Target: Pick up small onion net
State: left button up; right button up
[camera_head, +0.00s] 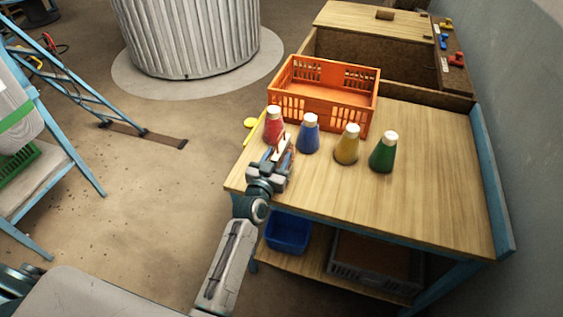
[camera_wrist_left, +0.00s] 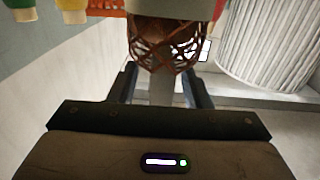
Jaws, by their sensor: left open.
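The small onion net (camera_wrist_left: 165,45) is a bag of orange-red open mesh with brown contents. In the left wrist view it is just ahead of my left gripper (camera_wrist_left: 164,80), in line with the gap between its two fingers. In the head view my left gripper (camera_head: 280,148) is over the near left corner of the wooden table (camera_head: 430,190), close to the red bottle. The gripper is open. It hides most of the net in the head view; only a little orange shows beside the fingers. I cannot tell whether the fingers touch the net.
Red (camera_head: 274,128), blue (camera_head: 309,135), yellow (camera_head: 347,147) and green (camera_head: 383,155) bottles with pale caps stand in a row. An orange crate (camera_head: 325,97) stands behind them. The table's right front is clear. A blue bin (camera_head: 288,232) sits on the shelf below.

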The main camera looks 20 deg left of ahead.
pick_arm(q)
jog(key=shift+w+f, duration=0.1)
jog(key=shift+w, duration=1.3)
jog(key=shift+s, duration=0.1)
grip_shut()
